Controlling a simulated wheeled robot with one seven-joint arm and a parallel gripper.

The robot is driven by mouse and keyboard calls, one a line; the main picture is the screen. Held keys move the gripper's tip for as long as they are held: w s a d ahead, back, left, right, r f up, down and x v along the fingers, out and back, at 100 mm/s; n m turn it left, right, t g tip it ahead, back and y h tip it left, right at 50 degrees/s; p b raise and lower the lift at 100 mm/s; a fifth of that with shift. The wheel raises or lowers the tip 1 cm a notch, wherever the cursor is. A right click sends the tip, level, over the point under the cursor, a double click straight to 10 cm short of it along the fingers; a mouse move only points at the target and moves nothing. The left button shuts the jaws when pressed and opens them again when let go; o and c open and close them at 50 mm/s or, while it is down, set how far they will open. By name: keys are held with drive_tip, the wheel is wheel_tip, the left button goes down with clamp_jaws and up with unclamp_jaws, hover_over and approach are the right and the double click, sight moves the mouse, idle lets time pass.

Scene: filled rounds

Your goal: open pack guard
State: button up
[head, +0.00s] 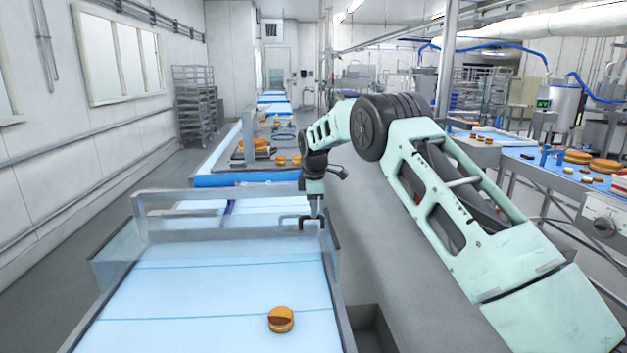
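The pack guard (232,236) looks like a clear-panelled frame with grey bars, standing across the pale blue conveyor belt (200,315). One grey bar runs across its upper back and another runs lower and nearer. My gripper (311,222) points down at the guard's right end, close to the lower bar. Its two fingers look spread apart, with nothing visible held between them. I cannot tell whether they touch the bar or guard.
A filled round (281,320) lies on the near belt. More rounds lie on the belt beyond the guard and on the right-hand line (560,165). An open grey bin (372,328) is right of the near belt. Grey floor (355,230) is clear beside the conveyor. A rack (197,105) stands back left.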

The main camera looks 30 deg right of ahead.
wheel_tip(320, 180, up, 15)
drive_tip(key=s+a+b, duration=0.1)
drive_tip(key=s+b, duration=0.1)
drive_tip(key=shift+s, duration=0.4)
drive_tip(key=shift+a+f, duration=0.15)
drive_tip(key=s+a+f+m+g+y, duration=0.1)
drive_tip(key=s+a+f, duration=0.1)
drive_tip(key=s+a, duration=1)
drive_tip(key=s+a+f+m+y, duration=0.1)
drive_tip(key=s+a+f+m, duration=0.1)
drive_tip(key=s+a, duration=1)
drive_tip(key=s+a+f+m, duration=0.1)
drive_tip(key=s+f, duration=0.2)
drive_tip(key=s, duration=0.5)
drive_tip(key=s+f, duration=0.3)
drive_tip(key=s, duration=0.6)
drive_tip(key=s+a+f+m+g, duration=0.1)
drive_tip(key=s+f, duration=0.1)
drive_tip(key=s, duration=0.6)
drive_tip(key=shift+s+a+f+m+h+b, duration=0.3)
drive_tip(key=shift+s+f+b, duration=0.05)
drive_tip(key=shift+f+b, duration=0.05)
